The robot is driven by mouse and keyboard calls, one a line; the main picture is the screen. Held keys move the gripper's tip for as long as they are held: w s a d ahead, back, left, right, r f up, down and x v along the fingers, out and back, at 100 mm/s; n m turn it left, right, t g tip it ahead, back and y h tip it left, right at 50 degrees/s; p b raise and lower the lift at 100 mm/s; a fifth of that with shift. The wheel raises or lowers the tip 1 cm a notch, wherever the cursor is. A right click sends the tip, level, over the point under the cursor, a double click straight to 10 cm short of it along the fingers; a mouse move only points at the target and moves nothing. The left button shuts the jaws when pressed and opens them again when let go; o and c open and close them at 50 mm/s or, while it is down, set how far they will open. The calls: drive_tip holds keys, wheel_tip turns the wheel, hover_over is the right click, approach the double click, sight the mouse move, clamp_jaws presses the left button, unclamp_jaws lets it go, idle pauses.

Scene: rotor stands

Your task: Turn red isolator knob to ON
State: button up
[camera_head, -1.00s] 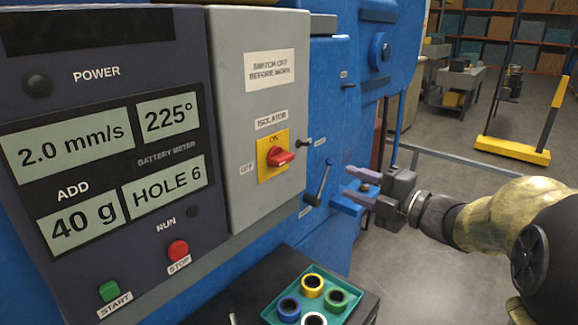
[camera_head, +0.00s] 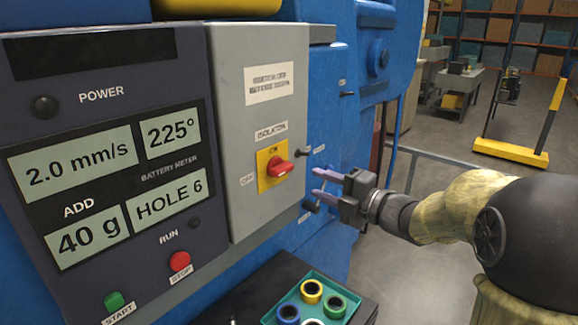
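The red isolator knob (camera_head: 279,169) sits on a yellow plate (camera_head: 264,182) on the grey isolator box (camera_head: 262,119). The plate reads ON at its top, and an OFF label (camera_head: 247,180) is at its left. The knob's grip lies roughly sideways, not pointing up at ON. My gripper (camera_head: 318,185) is to the right of the knob and a little lower in the picture, apart from it. Its two purple fingers point left, with a gap between them and nothing held.
A dark panel (camera_head: 108,292) with displays, a green START button (camera_head: 114,301) and a red STOP button (camera_head: 180,262) is at left. A small black peg (camera_head: 303,153) stands right of the knob. A teal tray (camera_head: 350,305) with coloured rings is below.

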sight(287, 171)
drive_tip(key=p+x, duration=0.3)
drive_tip(key=x, duration=0.6)
drive_tip(key=shift+w+a+f, duration=0.1)
drive_tip(key=shift+w+a, duration=0.4)
drive_tip(key=shift+s, duration=0.1)
drive_tip(key=shift+s, duration=0.1)
drive_tip(key=shift+d, duration=0.1)
clamp_jaws()
